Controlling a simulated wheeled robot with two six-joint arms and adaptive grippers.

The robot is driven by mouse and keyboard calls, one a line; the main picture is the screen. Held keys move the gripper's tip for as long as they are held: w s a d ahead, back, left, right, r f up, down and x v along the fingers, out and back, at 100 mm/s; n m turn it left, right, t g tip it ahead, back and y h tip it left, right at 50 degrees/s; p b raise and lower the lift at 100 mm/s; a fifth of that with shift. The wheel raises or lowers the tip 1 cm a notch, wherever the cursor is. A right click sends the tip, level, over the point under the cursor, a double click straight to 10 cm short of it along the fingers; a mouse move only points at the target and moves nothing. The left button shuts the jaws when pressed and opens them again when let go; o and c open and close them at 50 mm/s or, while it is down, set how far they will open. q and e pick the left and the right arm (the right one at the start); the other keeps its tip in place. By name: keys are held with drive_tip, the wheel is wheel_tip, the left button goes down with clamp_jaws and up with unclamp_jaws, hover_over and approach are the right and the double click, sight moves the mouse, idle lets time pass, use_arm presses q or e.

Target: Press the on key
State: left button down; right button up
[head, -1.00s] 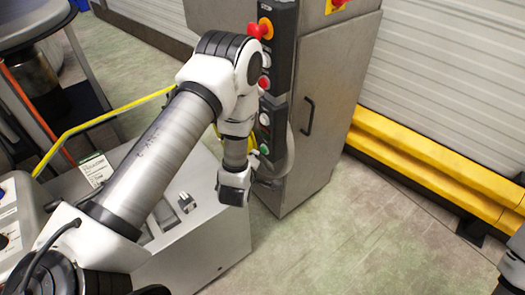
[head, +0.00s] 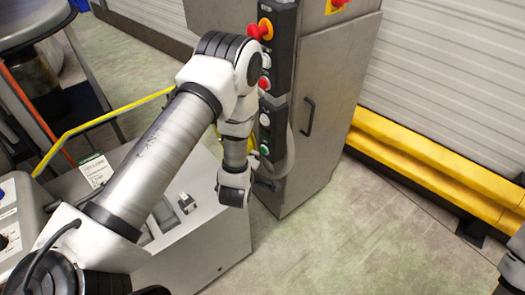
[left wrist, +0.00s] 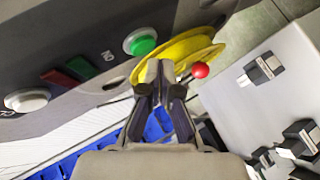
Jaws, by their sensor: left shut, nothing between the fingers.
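The control panel (head: 282,70) on the grey cabinet carries a column of buttons. Its lowest one, a green button (head: 264,150), shows just above my left wrist. In the left wrist view the green button (left wrist: 143,41) has a white ring and an upside-down "ON" label beside it. My left gripper (left wrist: 157,68) is shut and empty, its tips just below the green button in that picture; contact cannot be told. In the head view the left gripper (head: 270,185) is small and dark, low by the panel's lower end. My right gripper is not in view.
A white button (left wrist: 27,100) and red and green rectangles (left wrist: 72,75) share the panel. A red mushroom knob (head: 261,30) is higher up. A yellow round part (left wrist: 185,52) lies behind my fingertips. A yellow barrier (head: 430,165) stands right; floor between is clear.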

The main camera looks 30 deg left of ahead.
use_arm(q)
drive_tip(key=shift+w+d, duration=0.15)
drive_tip(key=shift+w, duration=0.25)
drive_tip(key=shift+w+d+b, duration=0.2)
drive_tip(key=shift+w+b, duration=0.15)
idle(0.7)
drive_tip(key=shift+s, duration=0.1)
drive_tip(key=shift+s+a, duration=0.35)
drive_tip(key=shift+s, duration=0.3)
drive_tip(key=s, duration=0.1)
drive_tip(key=s+a, duration=0.1)
drive_tip(key=s, duration=0.1)
drive_tip(key=s+a, duration=0.1)
drive_tip(key=shift+s, duration=0.35)
idle(0.8)
